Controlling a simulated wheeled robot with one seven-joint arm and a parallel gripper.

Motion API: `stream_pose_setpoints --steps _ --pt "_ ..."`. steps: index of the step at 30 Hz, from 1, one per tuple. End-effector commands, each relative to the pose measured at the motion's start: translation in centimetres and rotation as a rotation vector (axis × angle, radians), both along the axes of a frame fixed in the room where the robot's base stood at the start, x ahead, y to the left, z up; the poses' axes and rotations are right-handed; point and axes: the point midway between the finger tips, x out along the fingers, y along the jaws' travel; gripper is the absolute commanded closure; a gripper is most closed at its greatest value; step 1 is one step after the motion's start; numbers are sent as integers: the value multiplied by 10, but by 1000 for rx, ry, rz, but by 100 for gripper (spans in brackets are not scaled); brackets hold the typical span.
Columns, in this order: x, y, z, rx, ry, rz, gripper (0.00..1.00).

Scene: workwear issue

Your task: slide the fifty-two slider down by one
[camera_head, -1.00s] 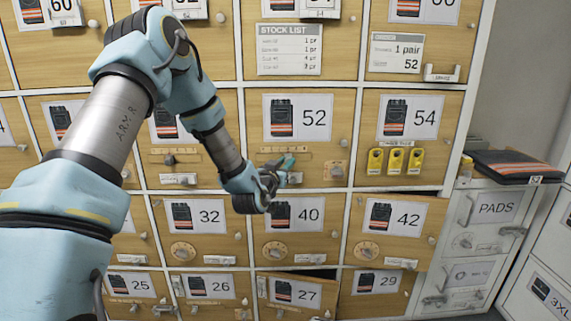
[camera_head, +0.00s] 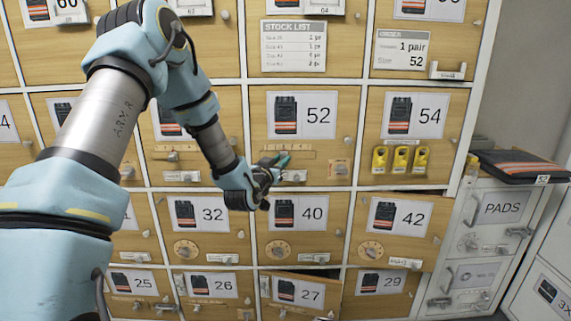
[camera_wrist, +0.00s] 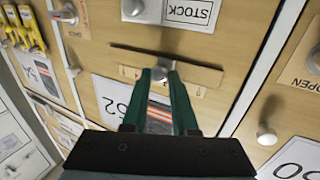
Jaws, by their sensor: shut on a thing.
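The 52 door (camera_head: 258,125) carries a sign with a vest picture and the number 52 (camera_head: 303,115). Below the sign is a horizontal wooden slider strip (camera_head: 305,152), which also crosses the wrist view (camera_wrist: 205,74). My gripper (camera_head: 285,159) is at this strip, towards its left part in the head view. In the wrist view my gripper (camera_wrist: 163,76) has its green fingers shut on the grey slider knob (camera_wrist: 163,66) near the middle of the strip. The head view hides the knob behind my fingers. The strip's scale marks are too small to read.
A round knob (camera_wrist: 266,135) sticks out on a neighbouring door. Yellow padlocks (camera_head: 401,158) hang on the 54 door. The 42 door (camera_head: 395,222) sits slightly askew.

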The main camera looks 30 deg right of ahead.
Motion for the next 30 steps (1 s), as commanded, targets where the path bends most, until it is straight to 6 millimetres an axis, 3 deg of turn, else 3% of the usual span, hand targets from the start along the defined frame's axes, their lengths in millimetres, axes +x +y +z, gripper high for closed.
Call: stream_pose_setpoints --steps 2,3,11,20,30 --pt "0 0 1 0 0 0 100" --pt "0 0 1 0 0 0 72" --pt "0 0 0 0 0 0 44" --pt "-2 2 0 1 1 0 44" --pt "-40 43 -2 2 2 1 44"
